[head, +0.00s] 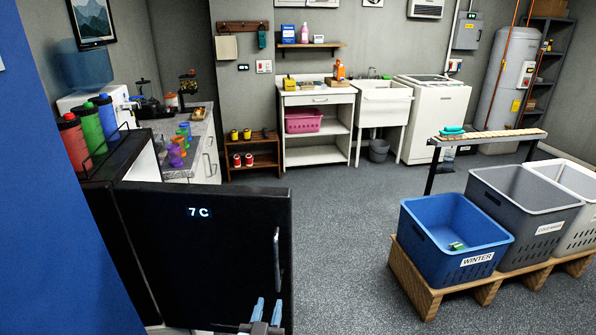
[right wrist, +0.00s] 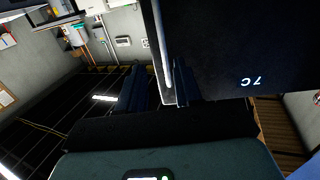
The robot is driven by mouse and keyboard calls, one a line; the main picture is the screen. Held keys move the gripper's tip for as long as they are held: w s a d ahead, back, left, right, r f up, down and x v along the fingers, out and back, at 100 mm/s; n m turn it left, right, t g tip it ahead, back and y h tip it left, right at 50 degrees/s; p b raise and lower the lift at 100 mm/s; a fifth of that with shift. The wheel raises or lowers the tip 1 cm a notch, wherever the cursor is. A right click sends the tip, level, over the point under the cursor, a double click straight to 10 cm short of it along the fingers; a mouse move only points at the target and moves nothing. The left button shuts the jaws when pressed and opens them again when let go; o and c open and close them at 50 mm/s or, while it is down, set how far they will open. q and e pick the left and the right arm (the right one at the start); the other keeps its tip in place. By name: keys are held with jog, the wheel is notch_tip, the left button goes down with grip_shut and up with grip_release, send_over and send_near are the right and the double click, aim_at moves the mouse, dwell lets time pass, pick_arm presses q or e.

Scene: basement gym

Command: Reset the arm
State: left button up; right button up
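My right gripper (head: 267,311) shows at the bottom of the head view, in front of the lower right part of a black fridge door (head: 200,262). Its two blue fingers point up and stand apart, with nothing seen held between them. The door's grey upright handle (head: 277,258) is just above the fingertips in the picture. In the right wrist view the fingers (right wrist: 157,88) are spread, with the door's edge and handle (right wrist: 162,45) beyond them. I cannot tell whether a finger touches the door. My left gripper is not in view.
The black door stands swung out beside a counter (head: 205,150) and shows "7 C". Red, green and blue bottles (head: 90,125) stand on top of the fridge. A blue crate (head: 455,232) and grey crate (head: 525,200) sit on a wooden pallet at right. The middle floor (head: 335,220) is clear.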

jog(key=s+d+f+g+y+p, duration=0.1)
jog(key=s+d+f+g, duration=0.15)
jog(key=d+f, duration=0.4)
jog(key=s+d+f+g+p, duration=0.2)
jog(key=d+f+g, duration=0.1)
jog(key=f, duration=0.7)
jog(key=s+d+f+g+y+p, duration=0.1)
jog(key=s+d+f+g, duration=0.15)
jog(key=d+f, duration=0.4)
jog(key=s+d+f+g+p, duration=0.2)
jog(key=s+d+f+g, duration=0.25)
jog(key=s+f, duration=0.4)
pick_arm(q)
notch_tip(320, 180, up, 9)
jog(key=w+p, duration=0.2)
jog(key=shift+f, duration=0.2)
pick_arm(e)
jog(key=s+m+g+y, duration=0.2)
jog(key=s+g, duration=0.4)
jog(key=s, duration=1.2)
jog(key=shift+s+d+r+m+y, duration=0.2)
jog(key=shift+d+r+m+y, duration=0.15)
jog(key=shift+m, duration=0.25)
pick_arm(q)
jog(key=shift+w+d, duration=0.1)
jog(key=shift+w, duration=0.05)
pick_arm(e)
jog(key=shift+d, duration=0.15)
